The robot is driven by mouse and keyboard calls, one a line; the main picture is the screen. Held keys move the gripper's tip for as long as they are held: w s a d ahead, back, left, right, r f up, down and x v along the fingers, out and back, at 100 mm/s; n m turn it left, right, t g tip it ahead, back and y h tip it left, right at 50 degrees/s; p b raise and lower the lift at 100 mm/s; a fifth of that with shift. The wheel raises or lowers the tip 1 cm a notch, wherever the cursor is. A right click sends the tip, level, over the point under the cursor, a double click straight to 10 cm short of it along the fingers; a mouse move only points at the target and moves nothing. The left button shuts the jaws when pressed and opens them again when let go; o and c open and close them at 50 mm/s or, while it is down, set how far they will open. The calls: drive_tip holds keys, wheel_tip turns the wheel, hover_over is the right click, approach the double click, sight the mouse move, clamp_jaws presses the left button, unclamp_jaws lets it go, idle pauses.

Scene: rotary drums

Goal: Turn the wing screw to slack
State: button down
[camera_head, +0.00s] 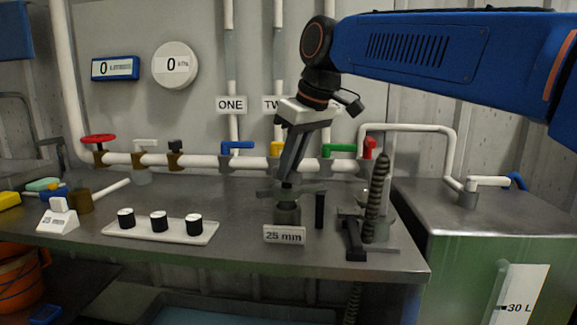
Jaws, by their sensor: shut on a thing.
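The wing screw (308,190) is a dull grey, flat bar-like piece on top of a short dark grey cylinder (288,214) on the bench. The cylinder stands just behind the "25 mm" label (284,235). My gripper (288,183) points down from above, and its fingers are shut on the middle of the wing screw. The fingers hide the screw's centre. How tight or slack the screw is cannot be told from this view.
A black upright post (320,210) stands close right of the cylinder. Further right are a black clamp-like piece (354,235) and a dark coiled column (379,200). A white tray (160,231) with black-and-white knobs lies left. Pipes with coloured valves run behind.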

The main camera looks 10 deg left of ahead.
drive_tip(key=n, duration=0.2)
drive_tip(key=n+g, duration=0.2)
drive_tip(key=n, duration=0.1)
drive_tip(key=shift+w+n+y, duration=0.25)
drive_tip(key=shift+n+y, duration=0.05)
drive_tip(key=shift+y, duration=0.1)
drive_tip(key=n+g, duration=0.1)
drive_tip(key=n, duration=0.2)
drive_tip(key=n+g, duration=0.1)
drive_tip(key=n, duration=0.2)
drive_tip(key=shift+w+g, duration=0.2)
drive_tip(key=shift+g, duration=0.1)
drive_tip(key=n, duration=0.2)
drive_tip(key=n+g+h, duration=0.1)
drive_tip(key=n, duration=0.1)
drive_tip(key=shift+w+a+n+h, duration=0.1)
drive_tip(key=shift+n+h, duration=0.2)
drive_tip(key=shift+n, duration=0.1)
drive_tip(key=shift+n+g+h, duration=0.5)
drive_tip(key=shift+n, duration=1)
drive_tip(key=c, duration=1.8)
unclamp_jaws()
drive_tip(key=shift+o, duration=0.2)
